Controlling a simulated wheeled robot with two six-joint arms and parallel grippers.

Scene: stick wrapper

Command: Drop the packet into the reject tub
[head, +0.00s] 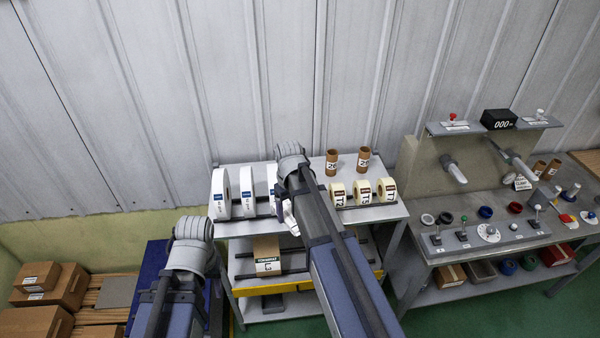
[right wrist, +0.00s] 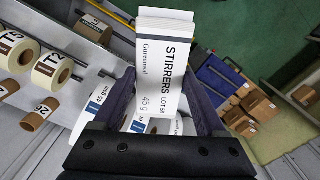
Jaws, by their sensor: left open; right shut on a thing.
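A white packet (right wrist: 166,50) printed "STIRRERS" stands out from the jaws of my right gripper (right wrist: 163,98) in the right wrist view. The two dark fingers press on its sides. In the head view a small white part of the packet (head: 291,218) shows beside my right arm, in front of the rack; the arm hides most of that gripper. My left arm is at the lower left of the head view, but its fingers cannot be made out. I cannot tell which container is the reject tub; no label shows it.
A grey rack (head: 400,211) holds white reels and small label rolls (head: 362,193), with a cardboard box (head: 266,250) on its middle shelf. A workbench (head: 470,243) with controls stands right, with a red tub (head: 557,255) below. Cardboard boxes (head: 66,286) are stacked left.

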